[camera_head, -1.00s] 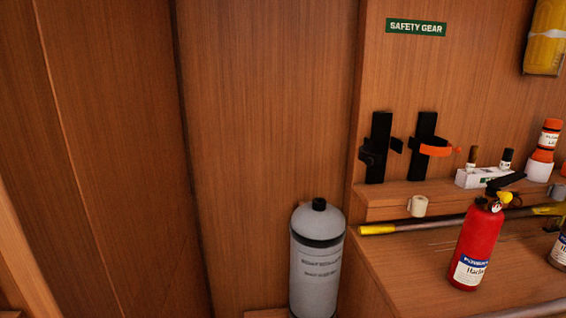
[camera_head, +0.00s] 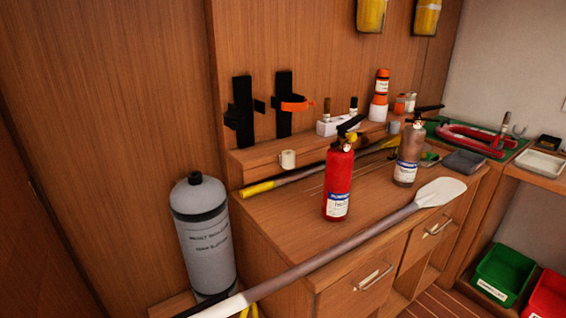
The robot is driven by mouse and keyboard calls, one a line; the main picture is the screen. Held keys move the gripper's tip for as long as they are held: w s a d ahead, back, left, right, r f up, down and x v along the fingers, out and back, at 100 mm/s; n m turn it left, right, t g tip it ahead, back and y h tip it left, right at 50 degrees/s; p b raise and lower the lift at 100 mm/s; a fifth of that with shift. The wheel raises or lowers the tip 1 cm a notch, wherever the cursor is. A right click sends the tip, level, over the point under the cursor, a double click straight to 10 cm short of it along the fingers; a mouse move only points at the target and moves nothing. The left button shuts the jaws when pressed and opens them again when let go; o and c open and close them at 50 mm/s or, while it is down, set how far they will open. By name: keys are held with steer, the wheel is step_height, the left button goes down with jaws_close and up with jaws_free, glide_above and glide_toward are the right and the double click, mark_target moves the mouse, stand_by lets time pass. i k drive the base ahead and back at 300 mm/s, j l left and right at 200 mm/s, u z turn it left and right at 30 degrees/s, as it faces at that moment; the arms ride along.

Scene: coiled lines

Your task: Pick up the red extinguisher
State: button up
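The red extinguisher (camera_head: 340,180) stands upright on the wooden cabinet top, with a black handle, a yellow part by the valve and a white and blue label low on its body. A similar brownish-grey extinguisher (camera_head: 409,157) stands to its right, a little apart. My gripper is not in the view.
A paddle (camera_head: 350,243) lies slantwise along the cabinet's front edge, in front of the red extinguisher. A yellow-ended pole (camera_head: 285,183) lies behind it. A grey cylinder (camera_head: 204,235) stands left of the cabinet. Green (camera_head: 503,272) and red bins sit at lower right.

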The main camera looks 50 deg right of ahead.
mark_target(340, 160)
steer(key=i+j+z, duration=0.4)
steer(key=i+j, duration=0.15)
steer(key=j, duration=0.15)
steer(key=i+j+z, duration=0.2)
steer(key=j, duration=0.2)
